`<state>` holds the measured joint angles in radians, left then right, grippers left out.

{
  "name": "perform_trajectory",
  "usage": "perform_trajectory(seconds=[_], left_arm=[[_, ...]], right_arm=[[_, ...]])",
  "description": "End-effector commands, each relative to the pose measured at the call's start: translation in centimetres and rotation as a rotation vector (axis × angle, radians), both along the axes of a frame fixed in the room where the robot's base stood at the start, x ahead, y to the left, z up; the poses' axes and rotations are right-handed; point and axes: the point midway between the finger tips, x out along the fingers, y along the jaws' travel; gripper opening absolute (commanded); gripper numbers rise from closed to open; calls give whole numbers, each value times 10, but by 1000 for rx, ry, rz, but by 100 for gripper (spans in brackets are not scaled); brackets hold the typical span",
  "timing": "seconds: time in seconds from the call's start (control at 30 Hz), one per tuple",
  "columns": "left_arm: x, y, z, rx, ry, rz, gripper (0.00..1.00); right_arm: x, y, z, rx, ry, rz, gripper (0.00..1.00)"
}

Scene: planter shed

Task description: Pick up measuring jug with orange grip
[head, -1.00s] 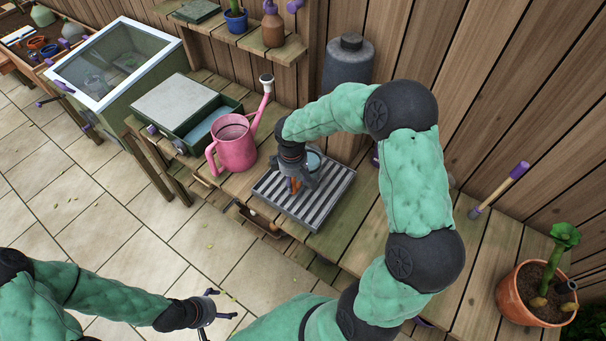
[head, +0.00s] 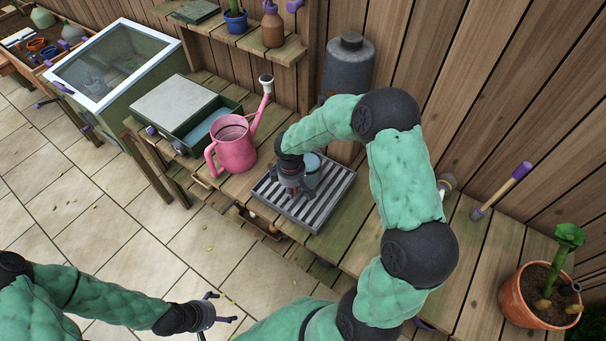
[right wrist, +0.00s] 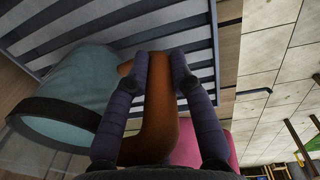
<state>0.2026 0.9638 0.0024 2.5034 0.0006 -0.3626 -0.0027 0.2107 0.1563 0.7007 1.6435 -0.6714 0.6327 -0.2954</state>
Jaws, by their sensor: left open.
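The measuring jug is a blue-grey vessel (right wrist: 70,85) with a dark band and an orange grip (right wrist: 158,110). In the head view a bit of the jug (head: 313,163) shows behind my right gripper (head: 292,190), over the slatted grey tray (head: 322,208). In the right wrist view the fingers of my right gripper (right wrist: 160,66) lean in on both sides of the orange grip and appear to touch it. My left gripper (head: 222,308) is open and empty, low over the paving at the bottom.
A pink watering can (head: 235,150) stands just left of the tray. A green box (head: 190,115) sits beyond it, and a dark grey canister (head: 347,65) stands behind. A potted plant (head: 540,295) is at the right. The bench right of the tray is mostly clear.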

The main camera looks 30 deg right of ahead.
Motion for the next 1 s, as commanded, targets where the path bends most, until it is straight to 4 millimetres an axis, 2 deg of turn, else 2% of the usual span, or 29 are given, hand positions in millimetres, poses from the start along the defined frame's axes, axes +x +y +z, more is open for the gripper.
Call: perform_trajectory(seconds=[0.57,0.77,1.0], left_arm=[[0,0,1,0,0,0,88],[0,0,4,0,0,0,88],[0,0,9,0,0,0,88]], right_arm=[[1,-1,5,-2,-3,0,0],[1,-1,14,-1,-3,-1,0],[1,-1,33,-1,-3,-1,0]])
